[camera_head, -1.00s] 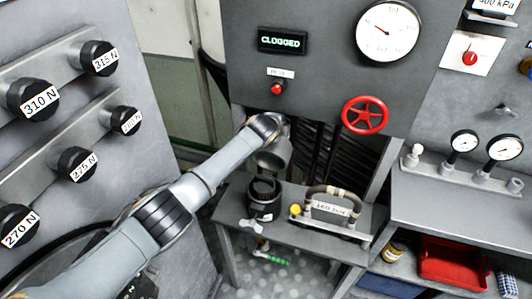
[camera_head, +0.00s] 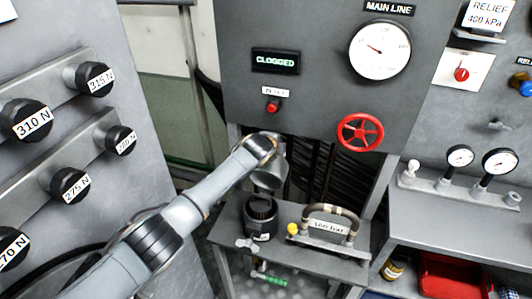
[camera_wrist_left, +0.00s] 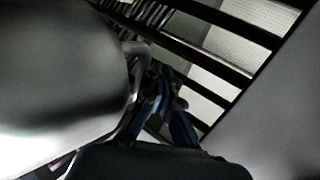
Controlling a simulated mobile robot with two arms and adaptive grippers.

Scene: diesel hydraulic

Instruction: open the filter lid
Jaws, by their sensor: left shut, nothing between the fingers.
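The black filter canister (camera_head: 259,222) with a dark ridged top stands upright on a small grey bench in the head view. I cannot tell how its lid sits. My left arm reaches in from the lower left, and its wrist end is just above and behind the canister in the picture. The left gripper's fingers are hidden by the wrist in the head view. In the left wrist view the left gripper (camera_wrist_left: 165,108) shows as dark, blurred fingers, shut and empty. Contact with the filter cannot be seen. My right gripper is not in view.
A curved handle (camera_head: 331,215) with a pressure label stands on the bench (camera_head: 300,262) beside the filter. A red valve wheel (camera_head: 360,132) and a lit CLOGGED display (camera_head: 275,62) are on the panel behind. A red tray (camera_head: 450,277) sits at lower right. Labelled knobs line the left.

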